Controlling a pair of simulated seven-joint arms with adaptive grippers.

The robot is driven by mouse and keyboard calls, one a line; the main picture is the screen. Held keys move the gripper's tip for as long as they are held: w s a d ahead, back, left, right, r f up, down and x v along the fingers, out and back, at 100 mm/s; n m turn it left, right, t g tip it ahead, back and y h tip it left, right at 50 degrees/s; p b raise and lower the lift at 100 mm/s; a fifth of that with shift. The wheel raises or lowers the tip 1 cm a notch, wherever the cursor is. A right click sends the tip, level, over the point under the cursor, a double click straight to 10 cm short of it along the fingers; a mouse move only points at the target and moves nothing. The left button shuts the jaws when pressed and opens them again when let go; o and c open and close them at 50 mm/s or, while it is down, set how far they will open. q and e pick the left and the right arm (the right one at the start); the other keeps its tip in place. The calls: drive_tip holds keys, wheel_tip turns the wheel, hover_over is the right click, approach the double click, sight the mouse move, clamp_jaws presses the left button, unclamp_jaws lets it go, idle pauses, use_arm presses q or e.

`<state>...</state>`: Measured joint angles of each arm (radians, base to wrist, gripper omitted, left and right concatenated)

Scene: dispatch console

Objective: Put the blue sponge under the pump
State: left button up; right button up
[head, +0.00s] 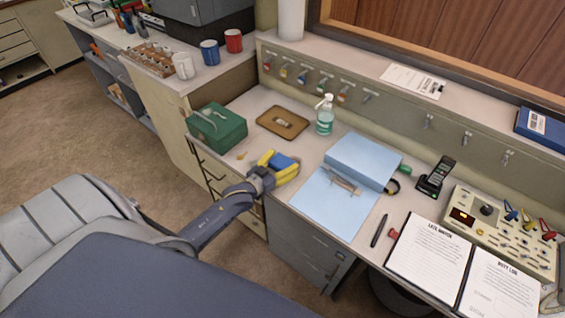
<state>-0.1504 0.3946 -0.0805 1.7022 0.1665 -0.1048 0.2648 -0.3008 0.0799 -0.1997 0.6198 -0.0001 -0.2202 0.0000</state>
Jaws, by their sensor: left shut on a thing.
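The blue sponge (283,162) is between the yellow fingers of my left gripper (280,165), which is shut on it near the desk's front edge. The gripper covers part of the sponge. The pump bottle (325,117), with green liquid and a white pump head, stands upright at the back of the desk, up and to the right of the sponge. The sponge and the bottle are apart. My right gripper is not in view.
A brown tray (266,119) with a small item lies left of the bottle. A green box (216,130) stands at the desk's left end. A light blue box (362,160) and blue sheet (325,207) lie right of the gripper. Bare desk lies between gripper and bottle.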

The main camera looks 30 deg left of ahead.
use_arm(q)
drive_tip(key=shift+f, duration=0.15)
drive_tip(key=o, duration=1.1)
drive_tip(key=shift+c, duration=0.2)
